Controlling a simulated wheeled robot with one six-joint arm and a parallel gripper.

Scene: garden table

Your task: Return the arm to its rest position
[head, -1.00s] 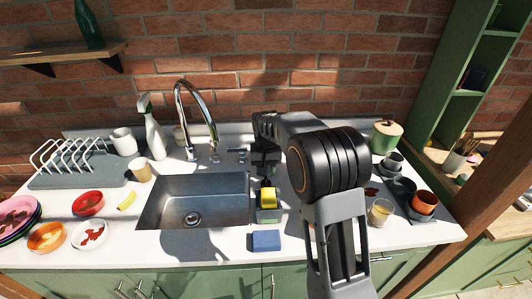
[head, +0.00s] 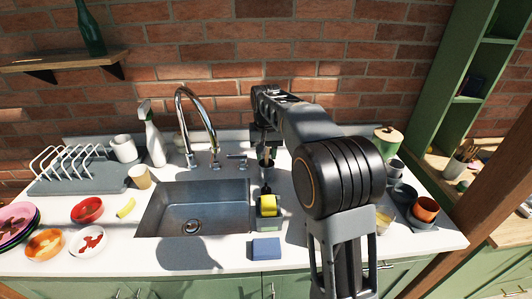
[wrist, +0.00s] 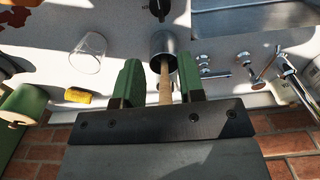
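My gripper (head: 262,140) is raised above the counter, behind the right end of the sink, and partly hidden by my arm in the head view. In the wrist view its two green fingers (wrist: 158,82) stand apart. A pale wooden handle (wrist: 165,82) shows in the gap between them, with space on both sides. The handle leads to a grey metal cup (wrist: 163,44) just beyond the fingertips.
The sink (head: 192,208) and tall faucet (head: 197,115) are left of my gripper. A clear glass (wrist: 88,53) and green canister (wrist: 25,103) show in the wrist view. A brick wall (head: 240,60) stands behind.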

